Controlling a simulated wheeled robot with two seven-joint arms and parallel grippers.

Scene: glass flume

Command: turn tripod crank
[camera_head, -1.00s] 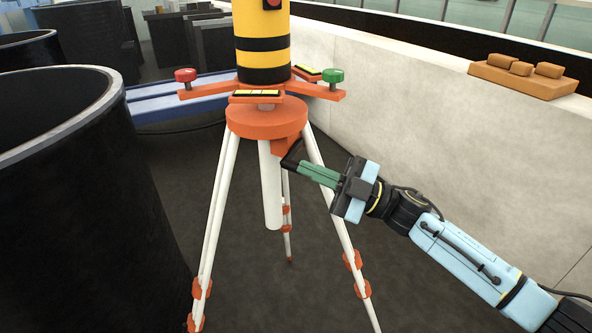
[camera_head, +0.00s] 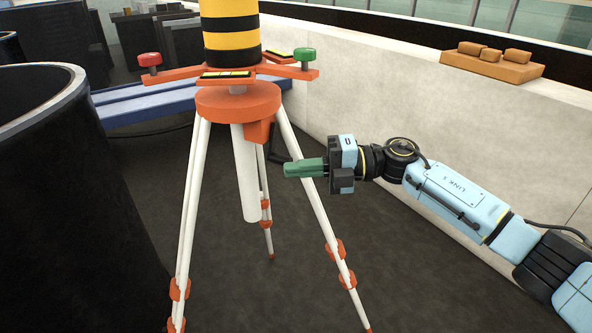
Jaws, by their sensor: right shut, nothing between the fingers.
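The tripod (camera_head: 238,102) has an orange head, white legs and a white centre column (camera_head: 245,175). An orange housing (camera_head: 258,131) sits under its head on the right. A black crank (camera_head: 276,156) hangs below and right of this housing. My right gripper (camera_head: 288,170) comes in from the right, with its green fingers shut and pointing left. Its fingertips are beside the crank's lower end; I cannot tell whether they touch it. A yellow and black striped instrument (camera_head: 231,35) stands on the tripod. My left gripper is out of view.
A large black round tank (camera_head: 60,200) stands close on the left. A pale wall (camera_head: 400,110) runs behind on the right, with an orange-brown tray of blocks (camera_head: 520,68) on top. Blue beams (camera_head: 140,103) lie behind the tripod. The dark floor right of the tripod is clear.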

